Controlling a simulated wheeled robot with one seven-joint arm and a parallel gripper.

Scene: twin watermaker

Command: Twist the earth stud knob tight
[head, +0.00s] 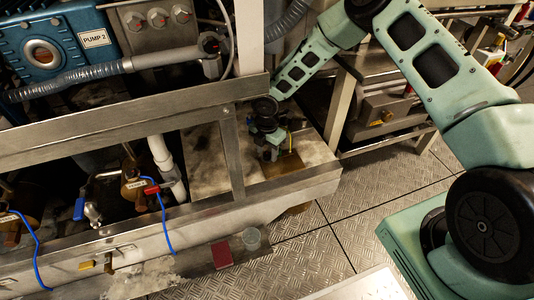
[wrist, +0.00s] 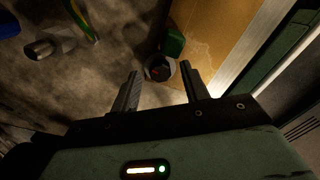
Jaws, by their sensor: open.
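In the wrist view, a small dark round knob (wrist: 158,71) with a reddish mark on top sits on a paler base, at the edge of a tan plate. It appears to be the earth stud knob. A green block-like piece (wrist: 173,42) is just beyond it. My gripper (wrist: 160,77) is open, with one finger on each side of the knob and a gap visible on both sides. I cannot tell whether the fingertips reach down to its height. In the head view my gripper (head: 272,152) points down over the tan plate, and the arm hides the knob.
A green-yellow cable (wrist: 82,20) and a metal fitting (wrist: 40,49) lie left of the knob. A steel frame post (head: 232,155) stands close left of my gripper, below a horizontal rail (head: 120,122). Open tread-plate floor (head: 345,225) lies to the right.

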